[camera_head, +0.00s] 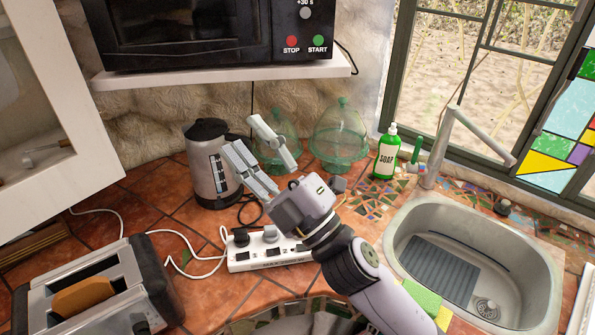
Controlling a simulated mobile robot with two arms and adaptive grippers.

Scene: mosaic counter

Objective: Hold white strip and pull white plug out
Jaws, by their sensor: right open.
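The white power strip (246,265) lies on the tiled counter, its right part hidden behind my right gripper and wrist. A white plug (270,234) stands up from the strip near its middle, and a dark plug (241,237) stands to its left. My right gripper (243,137) is open and empty. Its body overlaps the strip's right end in the picture, and its two fingers reach up and left past the strip, in front of the kettle and glass domes. I cannot tell its height above the counter. My left gripper is out of view.
A toaster (95,290) with bread stands at the lower left, white cords running behind it. A kettle (208,165), green glass domes (341,135) and a soap bottle (387,155) stand at the back. A sink (540,270) is at the right. A microwave shelf (225,73) overhangs.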

